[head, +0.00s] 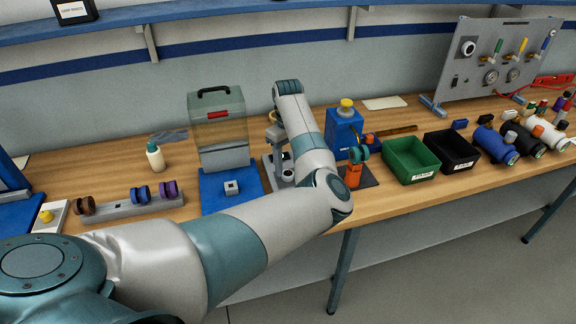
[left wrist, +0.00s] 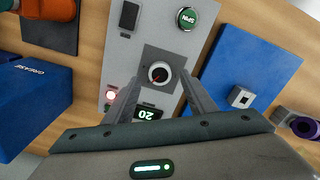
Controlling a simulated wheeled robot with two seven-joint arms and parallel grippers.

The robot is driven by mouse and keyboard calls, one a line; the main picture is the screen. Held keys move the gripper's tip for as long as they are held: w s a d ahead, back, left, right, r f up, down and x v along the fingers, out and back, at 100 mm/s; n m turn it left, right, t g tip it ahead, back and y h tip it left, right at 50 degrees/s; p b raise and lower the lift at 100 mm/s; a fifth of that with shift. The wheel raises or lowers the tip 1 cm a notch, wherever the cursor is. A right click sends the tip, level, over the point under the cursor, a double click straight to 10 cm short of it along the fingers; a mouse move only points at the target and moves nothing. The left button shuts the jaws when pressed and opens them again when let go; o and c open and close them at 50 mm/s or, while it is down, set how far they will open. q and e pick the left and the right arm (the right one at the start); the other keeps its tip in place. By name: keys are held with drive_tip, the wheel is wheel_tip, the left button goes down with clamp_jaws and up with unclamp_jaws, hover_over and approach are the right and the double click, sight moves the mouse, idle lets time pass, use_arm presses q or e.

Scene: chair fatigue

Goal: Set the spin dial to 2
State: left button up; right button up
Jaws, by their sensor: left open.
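The spin dial (left wrist: 159,72) is a round knob with a white face on a dark square plate in the grey control panel (left wrist: 122,55). My left gripper (left wrist: 160,78) is open, with its fingertips on either side of the dial; I cannot tell if they touch it. In the head view my forearm hides much of the panel. My right gripper is not in view.
A blue base with a small metal block (left wrist: 241,97) lies beside the panel. A blue grease box (left wrist: 32,105) stands on the other side. In the head view a clear-covered machine (head: 218,130), a green bin (head: 410,160) and a black bin (head: 452,152) share the bench.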

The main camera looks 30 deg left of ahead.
sight(288, 173)
use_arm(q)
drive_tip(key=shift+f+p, duration=0.3)
drive_tip(key=shift+f, duration=1.35)
drive_tip(key=shift+c, duration=0.6)
drive_tip(key=c, duration=0.9)
drive_tip(key=shift+n, duration=0.4)
drive_tip(key=n, duration=0.4)
drive_tip(key=shift+w, duration=0.1)
drive_tip(key=n, duration=0.4)
drive_tip(key=shift+a+r+n, duration=0.1)
drive_tip(key=shift+n, duration=1.4)
